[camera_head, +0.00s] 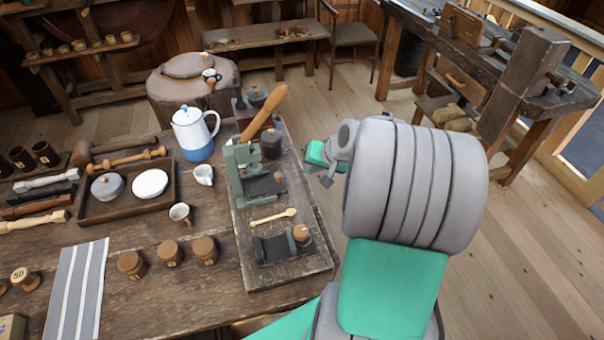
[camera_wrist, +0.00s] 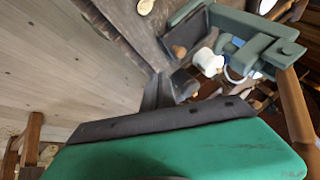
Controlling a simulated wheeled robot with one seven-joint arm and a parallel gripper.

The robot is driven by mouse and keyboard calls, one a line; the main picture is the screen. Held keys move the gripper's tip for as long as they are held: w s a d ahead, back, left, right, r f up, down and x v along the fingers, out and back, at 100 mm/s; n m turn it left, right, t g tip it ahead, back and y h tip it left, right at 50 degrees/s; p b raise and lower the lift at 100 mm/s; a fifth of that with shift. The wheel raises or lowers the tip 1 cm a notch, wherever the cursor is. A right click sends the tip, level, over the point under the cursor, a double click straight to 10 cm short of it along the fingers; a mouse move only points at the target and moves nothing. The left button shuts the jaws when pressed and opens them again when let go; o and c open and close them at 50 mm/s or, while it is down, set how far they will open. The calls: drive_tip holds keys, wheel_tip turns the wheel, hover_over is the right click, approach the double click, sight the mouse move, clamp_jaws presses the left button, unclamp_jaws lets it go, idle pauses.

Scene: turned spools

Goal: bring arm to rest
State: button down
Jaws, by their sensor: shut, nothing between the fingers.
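My arm (camera_head: 395,285), green and grey, rises at the right of the head view beside the bench. Its thick grey ribbed part hides some of what lies behind it. My gripper (camera_head: 326,176) is small in that view, just off the right side of the bench, with nothing seen in it. In the wrist view its dark fingers (camera_wrist: 158,92) are together and empty, beyond the green housing. The green tool stand (camera_head: 243,175) on the bench board is to the left of my gripper and apart from it.
The wooden bench (camera_head: 95,255) holds a white and blue pot (camera_head: 194,133), cups, a tray (camera_head: 100,213), and several wooden spools. A second workbench (camera_head: 425,25) stands far right. The floor (camera_head: 530,270) right of my arm is clear.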

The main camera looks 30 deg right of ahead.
drive_tip(key=s+a+f+g, duration=0.1)
drive_tip(key=s+g, duration=0.2)
drive_tip(key=s, duration=0.6)
drive_tip(key=s+a+f+g, duration=0.1)
drive_tip(key=s+a+g, duration=0.15)
drive_tip(key=s, duration=0.65)
drive_tip(key=w+a+r+n+t, duration=0.1)
drive_tip(key=w+a+r+n, duration=0.1)
drive_tip(key=a+r, duration=0.3)
drive_tip(key=w+a+r+n+t+h, duration=0.1)
drive_tip(key=w+a+r+n, duration=0.2)
drive_tip(key=a, duration=0.7)
wheel_tip(320, 180, up, 2)
drive_tip(key=shift+w+a+r+n, duration=0.15)
drive_tip(key=shift+r+n, duration=0.05)
drive_tip(key=shift+n, duration=1)
